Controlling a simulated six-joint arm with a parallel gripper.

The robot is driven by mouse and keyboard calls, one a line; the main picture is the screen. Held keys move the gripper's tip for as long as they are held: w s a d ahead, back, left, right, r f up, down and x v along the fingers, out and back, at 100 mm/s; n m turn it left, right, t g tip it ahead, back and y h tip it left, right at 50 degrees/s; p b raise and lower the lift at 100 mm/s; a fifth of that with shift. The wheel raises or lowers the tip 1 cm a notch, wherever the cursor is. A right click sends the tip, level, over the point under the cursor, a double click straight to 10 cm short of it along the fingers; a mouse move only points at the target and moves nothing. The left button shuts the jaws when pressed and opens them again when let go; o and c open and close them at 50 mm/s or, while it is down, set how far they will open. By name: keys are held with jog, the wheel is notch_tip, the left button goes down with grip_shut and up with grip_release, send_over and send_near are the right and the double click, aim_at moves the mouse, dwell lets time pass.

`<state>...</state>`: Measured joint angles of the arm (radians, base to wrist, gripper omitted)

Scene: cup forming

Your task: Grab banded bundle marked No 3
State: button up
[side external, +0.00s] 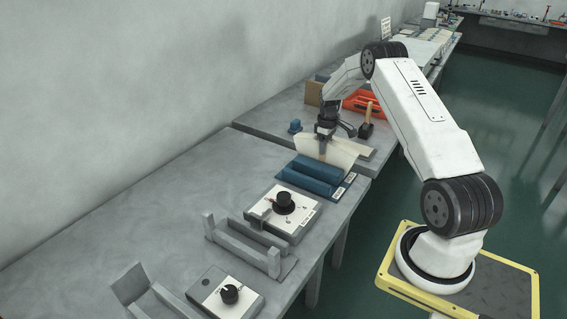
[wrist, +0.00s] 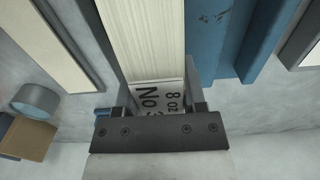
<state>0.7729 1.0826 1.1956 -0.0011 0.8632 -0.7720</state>
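A stack of cream paper blanks (wrist: 155,45) runs up the middle of the wrist view. A pale label (wrist: 158,97) across it reads "No" and "8 oz"; my gripper hides part of the label, and I cannot read the number. My gripper (wrist: 155,108) has one finger on each side of this labelled end. I cannot tell whether the fingers press on the stack or stand slightly apart. In the side view my gripper (side external: 322,150) points down at the cream fan-shaped blanks (side external: 341,156), just behind the blue trays.
Blue trays (side external: 312,178) lie in front of the blanks and show right of them in the wrist view (wrist: 232,40). A small blue block (side external: 295,126), a mallet (side external: 367,122) and an orange case (side external: 365,102) stand nearby. Dial boxes (side external: 300,216) and grey cradles (side external: 245,249) occupy the nearer bench.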

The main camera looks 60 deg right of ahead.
grip_shut()
jog(key=shift+r, duration=0.1)
jog(key=shift+r, duration=0.1)
jog(key=shift+r, duration=0.5)
jog(key=s+a+r, duration=0.8)
jog(key=s+r, duration=0.3)
jog(key=shift+a+r, duration=0.25)
jog(key=shift+r, duration=0.1)
